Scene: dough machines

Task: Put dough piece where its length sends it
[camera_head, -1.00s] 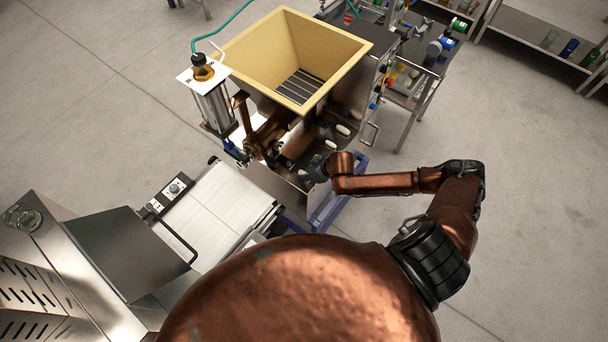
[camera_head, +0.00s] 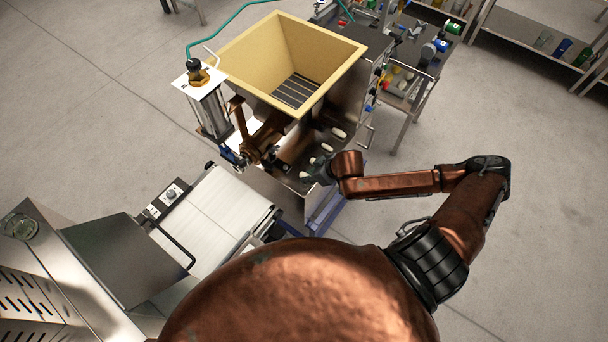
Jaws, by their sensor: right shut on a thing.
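My right gripper (camera_head: 317,171) is over the metal deck in front of the cream hopper, with its arm coming in from the right. It is shut on a small pale dough piece (camera_head: 304,174) that shows at its left side; the fingers partly hide the grip. Two more pale dough pieces lie on the dark deck beyond the gripper, a nearer one (camera_head: 327,147) and a farther one (camera_head: 338,132). My left gripper is not in view.
The cream hopper (camera_head: 338,62) stands behind the deck. A white conveyor belt (camera_head: 208,218) leads to a steel machine (camera_head: 115,255) at lower left. A cylinder (camera_head: 208,112) stands left of the hopper. A side table with bottles is at upper right. Floor at right is clear.

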